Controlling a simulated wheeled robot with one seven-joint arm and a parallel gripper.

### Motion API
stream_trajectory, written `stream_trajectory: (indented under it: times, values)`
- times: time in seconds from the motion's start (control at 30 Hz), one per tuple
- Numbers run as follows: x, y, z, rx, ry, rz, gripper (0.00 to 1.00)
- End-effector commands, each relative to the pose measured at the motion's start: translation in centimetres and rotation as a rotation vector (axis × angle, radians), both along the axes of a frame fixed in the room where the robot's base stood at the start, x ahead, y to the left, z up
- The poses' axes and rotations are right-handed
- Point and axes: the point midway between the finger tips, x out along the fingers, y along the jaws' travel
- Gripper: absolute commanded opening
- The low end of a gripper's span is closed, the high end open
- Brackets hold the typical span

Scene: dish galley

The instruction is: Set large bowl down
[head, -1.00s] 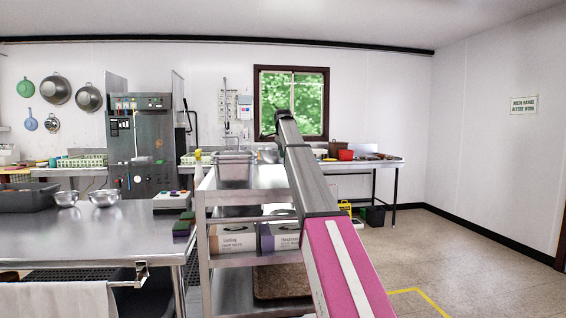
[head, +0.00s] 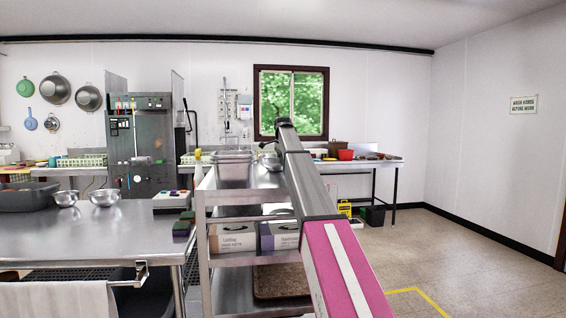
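A shiny metal bowl (head: 269,161) shows in the head view just left of my arm, at the far part of the steel cart's top shelf (head: 249,180). My arm covers its right side, so I cannot tell whether it rests on the shelf or is held above it. My gripper is hidden behind my own arm; its fingers do not show. Two smaller metal bowls, one on the left (head: 66,199) and one on the right (head: 105,197), stand on the steel table (head: 95,233).
Stacked metal pans (head: 234,168) stand on the cart top, left of the bowl. Boxes (head: 238,236) fill its middle shelf. The steel table also holds a grey tub (head: 27,196) and a scale-like device (head: 172,200). Open floor (head: 450,245) lies to the right.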

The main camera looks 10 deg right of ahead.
Motion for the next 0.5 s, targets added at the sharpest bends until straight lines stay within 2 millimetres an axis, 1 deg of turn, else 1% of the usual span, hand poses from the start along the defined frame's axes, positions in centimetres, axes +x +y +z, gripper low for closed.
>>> stream_trajectory:
  times: [0.13,0.23,0.5]
  values:
    - [-0.1,0.0,0.7,0.000,-0.001,0.000,0.32]
    - [-0.4,0.1,2.0,0.000,0.000,0.000,0.32]
    - [-1.6,0.3,7.4,0.000,-0.002,0.000,0.32]
